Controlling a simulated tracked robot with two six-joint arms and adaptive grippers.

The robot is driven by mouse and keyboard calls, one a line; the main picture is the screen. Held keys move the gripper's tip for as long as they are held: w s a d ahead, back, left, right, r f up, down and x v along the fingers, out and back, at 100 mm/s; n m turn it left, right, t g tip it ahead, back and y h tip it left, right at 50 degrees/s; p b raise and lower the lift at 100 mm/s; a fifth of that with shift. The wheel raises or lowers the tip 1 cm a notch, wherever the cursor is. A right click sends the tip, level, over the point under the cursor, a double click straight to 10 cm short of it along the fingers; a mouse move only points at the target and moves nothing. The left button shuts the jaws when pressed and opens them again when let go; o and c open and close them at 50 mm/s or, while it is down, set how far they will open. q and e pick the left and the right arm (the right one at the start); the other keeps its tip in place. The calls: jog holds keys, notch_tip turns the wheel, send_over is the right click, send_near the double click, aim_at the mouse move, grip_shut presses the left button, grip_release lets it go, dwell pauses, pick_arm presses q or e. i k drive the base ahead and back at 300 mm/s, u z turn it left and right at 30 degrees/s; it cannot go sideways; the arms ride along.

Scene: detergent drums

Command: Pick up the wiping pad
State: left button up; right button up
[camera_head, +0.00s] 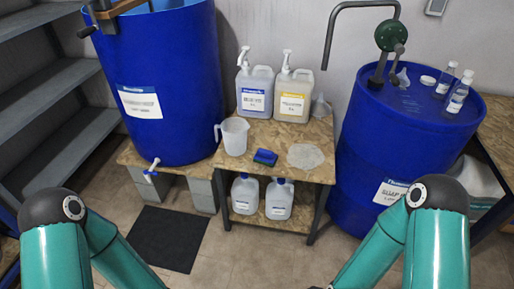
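The wiping pad, a small dark blue block (265,157), lies flat on the top of the wooden table (263,182). It sits between a translucent measuring jug on its left and a pale greyish patch on its right. Nothing covers it. My two teal arms come in from the lower left and lower right, below and well apart from the table. Neither gripper shows; the left arm runs out of the bottom edge, and the right arm's far end is cut off there too.
Two pump bottles (255,92) stand at the table's back, with a measuring jug (233,136) at the left and a pale patch (305,156) at the right. Blue drums flank the table, left (165,80) and right (395,150). Jugs (279,200) fill the lower shelf. A dark mat (165,238) lies on the floor.

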aim_at(264, 156)
jog(key=z, duration=0.15)
jog(key=i, duration=1.25)
jog(key=z, duration=0.75)
